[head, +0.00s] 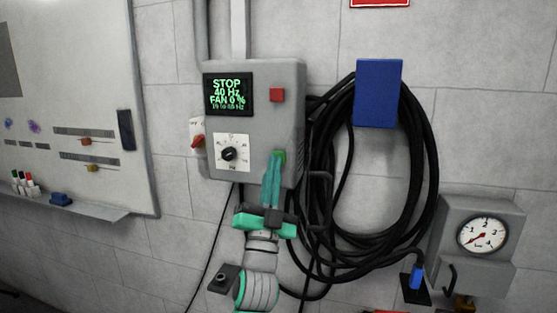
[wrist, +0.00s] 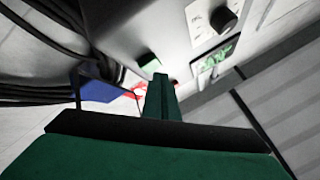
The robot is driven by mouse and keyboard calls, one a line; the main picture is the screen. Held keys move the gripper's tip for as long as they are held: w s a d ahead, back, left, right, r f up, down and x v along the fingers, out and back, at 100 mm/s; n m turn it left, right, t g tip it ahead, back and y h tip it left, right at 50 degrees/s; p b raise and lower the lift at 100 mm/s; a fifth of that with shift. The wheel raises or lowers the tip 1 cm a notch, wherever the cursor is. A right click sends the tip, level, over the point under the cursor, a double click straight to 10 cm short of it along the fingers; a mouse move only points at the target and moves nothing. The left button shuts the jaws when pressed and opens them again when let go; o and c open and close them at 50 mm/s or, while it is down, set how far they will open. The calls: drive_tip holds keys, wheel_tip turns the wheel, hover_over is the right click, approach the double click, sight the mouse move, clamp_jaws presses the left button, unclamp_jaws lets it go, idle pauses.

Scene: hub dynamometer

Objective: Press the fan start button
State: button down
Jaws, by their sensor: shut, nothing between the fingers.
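A grey control box (head: 256,75) hangs on the wall in the head view. Its screen (head: 228,94) reads STOP, 40 Hz, FAN 0 %. A green button (head: 281,155) is at the lower right, partly hidden by my fingertips. My gripper (head: 275,156) is shut and empty, its tips at the green button. In the wrist view the green button (wrist: 150,62) shows just beyond the tips of my gripper (wrist: 160,78). I cannot tell whether they touch.
A black dial (head: 229,154) is left of my gripper, and a red-handled switch (head: 197,140) is on the box's left side. Black coiled cable (head: 424,150) hangs from a blue holder (head: 377,93) close on the right. A pressure gauge (head: 481,235) is lower right, a whiteboard (head: 80,70) left.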

drive_tip(key=shift+w+d, duration=0.1)
drive_tip(key=shift+w, duration=0.25)
drive_tip(key=shift+w, duration=0.25)
idle(0.3)
drive_tip(key=shift+s, duration=0.85)
drive_tip(key=s+a, duration=0.2)
drive_tip(key=s, duration=0.3)
drive_tip(key=shift+s, duration=0.35)
